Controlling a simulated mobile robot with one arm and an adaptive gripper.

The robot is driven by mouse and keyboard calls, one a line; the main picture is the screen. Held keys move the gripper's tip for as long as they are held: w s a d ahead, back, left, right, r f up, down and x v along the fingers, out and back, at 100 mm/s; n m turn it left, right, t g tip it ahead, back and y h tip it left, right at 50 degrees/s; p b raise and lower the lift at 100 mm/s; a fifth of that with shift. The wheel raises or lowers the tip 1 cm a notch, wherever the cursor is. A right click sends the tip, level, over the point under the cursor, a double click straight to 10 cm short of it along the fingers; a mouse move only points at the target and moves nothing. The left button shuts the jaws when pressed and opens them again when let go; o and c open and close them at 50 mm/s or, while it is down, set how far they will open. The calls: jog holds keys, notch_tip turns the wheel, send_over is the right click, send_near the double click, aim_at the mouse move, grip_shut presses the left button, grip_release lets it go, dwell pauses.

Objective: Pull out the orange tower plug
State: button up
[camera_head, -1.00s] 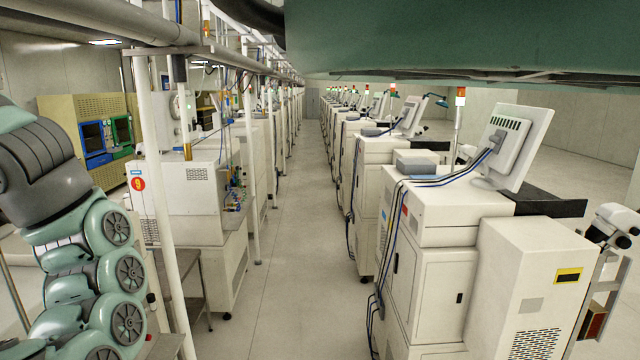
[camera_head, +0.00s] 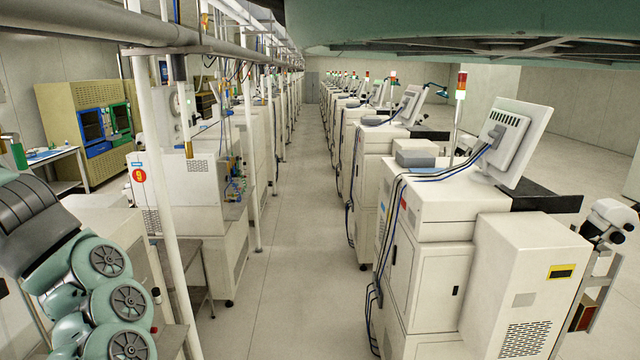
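I cannot make out an orange tower plug in the head view. A signal tower with a red-orange lamp (camera_head: 461,82) stands upright on a pole behind the nearest right-hand machine. Another small tower lamp (camera_head: 204,20) shows by the overhead pipes at the upper left. My gripper is not in view; only grey-green links of my arm show at the lower left.
A long clear aisle (camera_head: 290,240) runs between two rows of machines. The nearest right-hand machine (camera_head: 440,215) carries a tilted monitor (camera_head: 515,140) and loose cables. A white post (camera_head: 155,200) and an overhead pipe (camera_head: 110,38) stand close on the left.

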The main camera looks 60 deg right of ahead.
jog(key=shift+c, duration=0.2)
grip_shut()
jog(key=shift+d, duration=0.1)
jog(key=shift+s+d+p, duration=0.4)
jog(key=shift+s+d, duration=0.35)
jog(key=shift+s, duration=0.3)
jog(key=shift+s+d+p, duration=0.35)
jog(key=shift+s+d, duration=0.4)
jog(key=shift+s, duration=0.3)
